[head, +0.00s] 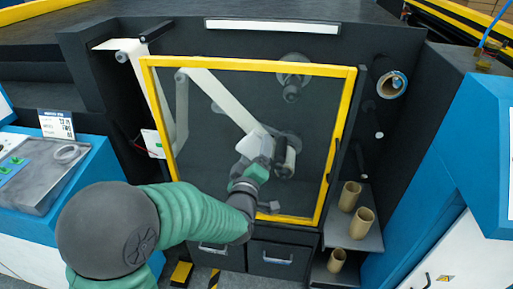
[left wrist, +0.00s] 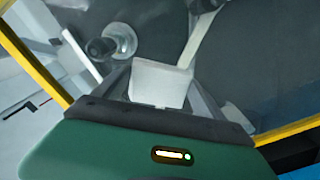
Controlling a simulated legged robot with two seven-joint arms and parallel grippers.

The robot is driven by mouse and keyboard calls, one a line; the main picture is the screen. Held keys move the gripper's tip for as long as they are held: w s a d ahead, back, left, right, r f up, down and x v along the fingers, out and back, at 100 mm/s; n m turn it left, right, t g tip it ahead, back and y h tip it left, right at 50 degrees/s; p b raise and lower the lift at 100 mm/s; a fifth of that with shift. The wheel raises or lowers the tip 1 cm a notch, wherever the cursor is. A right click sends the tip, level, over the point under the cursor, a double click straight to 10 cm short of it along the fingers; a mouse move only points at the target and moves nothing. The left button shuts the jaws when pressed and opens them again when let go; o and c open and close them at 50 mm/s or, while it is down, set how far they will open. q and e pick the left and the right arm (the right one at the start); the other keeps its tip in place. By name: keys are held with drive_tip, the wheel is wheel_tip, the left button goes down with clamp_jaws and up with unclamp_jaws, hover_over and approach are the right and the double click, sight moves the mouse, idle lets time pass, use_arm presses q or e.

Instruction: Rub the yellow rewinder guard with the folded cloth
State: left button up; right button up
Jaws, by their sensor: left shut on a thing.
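The rewinder guard is a clear panel in a yellow frame (head: 247,65), upright in front of the dark machine bay. Its yellow edge also shows in the left wrist view (left wrist: 32,66). My left gripper (head: 254,160) is in front of the panel, a little below its middle. It is shut on the folded cloth (head: 256,143), a pale white-grey pad. In the left wrist view the cloth (left wrist: 160,83) sits between the fingers, facing the panel. I cannot tell whether it touches the panel. My right gripper is not in view.
Behind the panel are rollers (head: 292,83) and a pale web (head: 222,100). Several cardboard cores (head: 350,195) stand on shelves at lower right. A control desk (head: 45,170) is at left. Drawers (head: 278,258) are below the guard. A blue cabinet (head: 470,150) bounds the right.

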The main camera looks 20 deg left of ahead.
use_arm(q)
drive_tip(key=shift+v, duration=1.4)
drive_tip(key=v, duration=0.3)
drive_tip(key=shift+b, duration=0.3)
